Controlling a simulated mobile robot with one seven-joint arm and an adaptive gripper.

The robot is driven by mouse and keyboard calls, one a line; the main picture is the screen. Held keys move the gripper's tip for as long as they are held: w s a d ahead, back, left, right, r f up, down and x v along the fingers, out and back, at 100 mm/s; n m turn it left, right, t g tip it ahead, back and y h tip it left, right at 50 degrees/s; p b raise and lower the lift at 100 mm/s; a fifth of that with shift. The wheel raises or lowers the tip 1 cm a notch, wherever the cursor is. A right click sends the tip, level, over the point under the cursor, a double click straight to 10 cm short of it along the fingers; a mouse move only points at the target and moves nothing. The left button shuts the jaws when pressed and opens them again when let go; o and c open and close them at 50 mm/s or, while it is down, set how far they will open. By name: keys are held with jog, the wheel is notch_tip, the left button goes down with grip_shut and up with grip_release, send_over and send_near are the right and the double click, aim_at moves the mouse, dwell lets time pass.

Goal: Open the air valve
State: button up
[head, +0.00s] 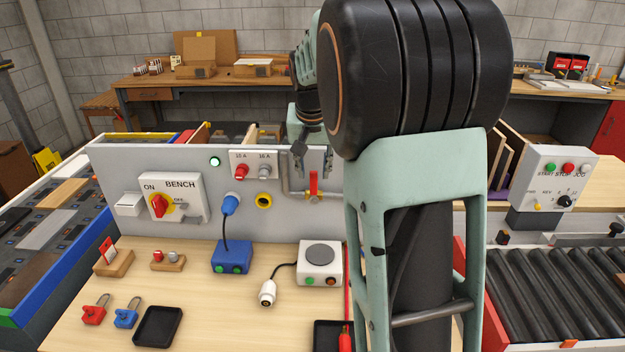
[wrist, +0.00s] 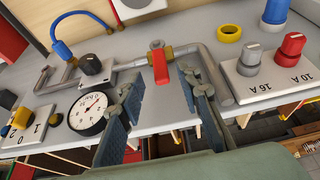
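The air valve has a red lever (head: 313,184) on a brass body, set in a grey pipe (head: 291,189) on the upright panel. In the wrist view the red lever (wrist: 160,68) stands crosswise to the pipe run. My gripper (wrist: 158,82) is open, its two fingers apart with the lever showing between and beyond their tips. Nothing is held, and I cannot tell whether a finger touches the lever. In the head view my gripper (head: 313,162) is just above the lever, partly hidden by my arm.
A round gauge (wrist: 87,112) and a black knob (wrist: 92,65) sit beside the valve on the panel. A blue box (head: 231,257) and a white box (head: 320,262) stand on the bench below. My arm hides the panel's right part.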

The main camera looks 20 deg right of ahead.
aim_at(314, 176)
jog(key=x, duration=0.5)
jog(key=shift+w+f, duration=0.15)
jog(key=shift+f, duration=0.1)
grip_shut()
